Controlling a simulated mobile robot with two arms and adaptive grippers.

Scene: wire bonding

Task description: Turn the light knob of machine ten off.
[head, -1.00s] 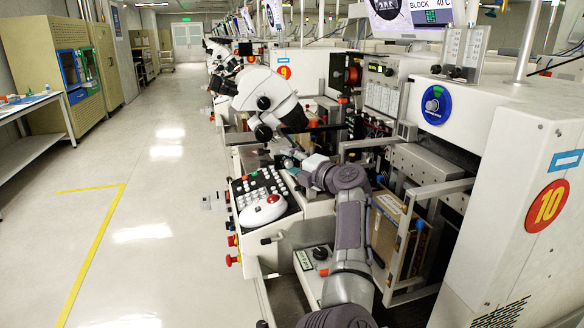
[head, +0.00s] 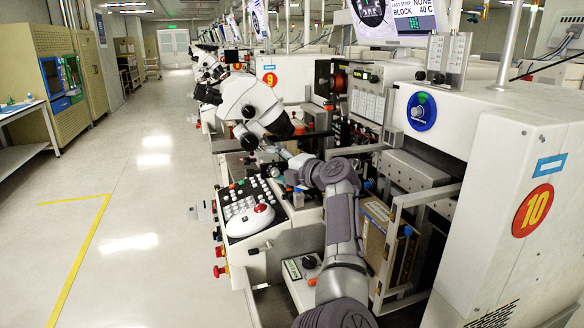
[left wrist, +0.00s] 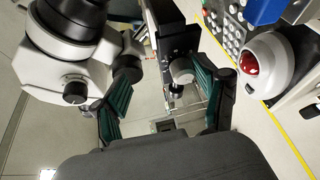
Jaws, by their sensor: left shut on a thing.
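Machine ten carries a round red 10 sign (head: 533,210) on its white end panel. A blue disc with a dark knob and a green mark (head: 421,111) sits on its white front. My left gripper (head: 281,154) is beside the white microscope (head: 251,103), partly hidden by my own wrist. In the left wrist view its dark green fingers (left wrist: 166,62) stand on both sides of a silver knob (left wrist: 181,72) on a black plate. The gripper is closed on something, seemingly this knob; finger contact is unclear. I cannot read a label on it. My right gripper is not in view.
A keypad panel (head: 239,199) with a white trackball unit and red ball (head: 258,214) is close to my left arm. A box with a black knob (head: 309,262) stands below. A metal frame (head: 392,250) is right of the arm. The aisle floor (head: 140,200) is clear.

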